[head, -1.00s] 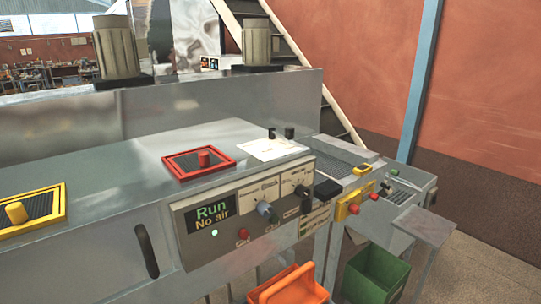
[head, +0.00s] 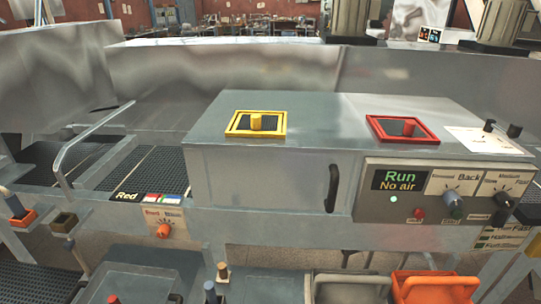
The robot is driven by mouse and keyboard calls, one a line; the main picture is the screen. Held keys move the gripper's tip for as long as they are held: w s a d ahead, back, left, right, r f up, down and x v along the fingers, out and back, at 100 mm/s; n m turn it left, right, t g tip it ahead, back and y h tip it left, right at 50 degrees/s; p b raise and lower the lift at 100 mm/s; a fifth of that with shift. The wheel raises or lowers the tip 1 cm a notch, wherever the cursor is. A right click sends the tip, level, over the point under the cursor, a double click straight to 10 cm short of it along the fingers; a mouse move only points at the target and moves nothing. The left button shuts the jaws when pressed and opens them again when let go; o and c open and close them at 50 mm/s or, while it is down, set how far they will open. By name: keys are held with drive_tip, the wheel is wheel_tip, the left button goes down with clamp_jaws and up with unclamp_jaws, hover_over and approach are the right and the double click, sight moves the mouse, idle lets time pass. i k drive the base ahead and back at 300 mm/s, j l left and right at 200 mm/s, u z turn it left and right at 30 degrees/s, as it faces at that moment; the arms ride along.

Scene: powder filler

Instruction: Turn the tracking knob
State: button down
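No label that I can read says tracking, so I cannot tell which knob it is. An orange knob (head: 163,231) sits on a small white labelled panel (head: 182,219) at the lower left of the machine front. On the grey control panel (head: 385,212) at the right are a grey knob (head: 452,198) beside the word Back and a dark knob (head: 504,200) with a speed-like scale. The display (head: 400,181) reads Run, No air. My gripper is not in view.
A bent metal rail (head: 75,150) stands at the left. Grey (head: 350,289) and orange bins (head: 437,288) and small capped items fill the front bottom.

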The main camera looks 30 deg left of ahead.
sight(164, 231)
drive_tip(key=u, duration=2.2)
